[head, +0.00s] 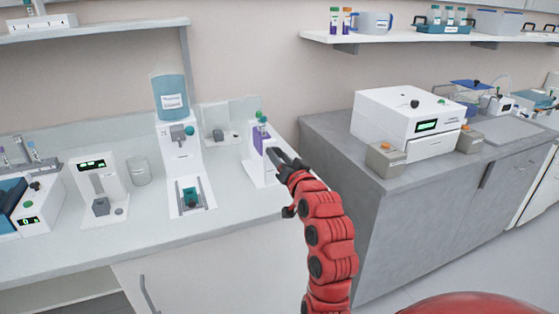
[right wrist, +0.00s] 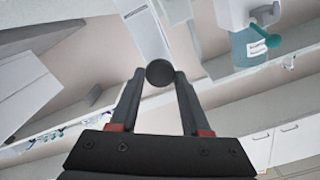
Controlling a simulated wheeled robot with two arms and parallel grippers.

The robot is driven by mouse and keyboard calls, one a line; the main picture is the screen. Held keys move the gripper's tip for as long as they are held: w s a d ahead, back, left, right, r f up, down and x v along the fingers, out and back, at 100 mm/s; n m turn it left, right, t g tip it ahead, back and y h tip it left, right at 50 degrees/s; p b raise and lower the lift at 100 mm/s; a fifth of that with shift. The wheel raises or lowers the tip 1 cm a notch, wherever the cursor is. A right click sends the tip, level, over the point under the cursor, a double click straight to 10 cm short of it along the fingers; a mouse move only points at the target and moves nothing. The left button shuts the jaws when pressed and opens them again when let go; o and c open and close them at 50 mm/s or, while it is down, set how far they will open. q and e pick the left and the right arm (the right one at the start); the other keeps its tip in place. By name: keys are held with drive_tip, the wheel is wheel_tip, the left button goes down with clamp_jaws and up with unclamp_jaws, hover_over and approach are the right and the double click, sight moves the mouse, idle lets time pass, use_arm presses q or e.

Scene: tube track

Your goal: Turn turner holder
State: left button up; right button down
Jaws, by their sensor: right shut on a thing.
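The turner holder appears to be the white upright device (head: 257,170) with a purple part (head: 260,139) on the middle counter. A green-capped tube (head: 262,122) stands at its top. My right gripper (head: 285,158) reaches to the device's right side and hides part of it. In the right wrist view, the fingers (right wrist: 158,84) are shut on a dark round knob (right wrist: 159,71), held between the tips. In the head view the knob is hidden by the gripper. My left gripper is not in view.
A water dispenser (head: 178,141) with a blue bottle (head: 171,92) stands left of the device. A glass beaker (head: 139,171) and other instruments are further left. A grey cabinet (head: 335,140) with a white machine (head: 405,118) is to the right. A shelf (head: 400,35) hangs above.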

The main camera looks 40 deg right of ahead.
drive_tip(key=shift+f, duration=0.15)
drive_tip(key=shift+c, duration=2)
unclamp_jaws()
drive_tip(key=p+v, duration=1.7)
drive_tip(key=p, duration=0.1)
drive_tip(key=shift+s, duration=0.2)
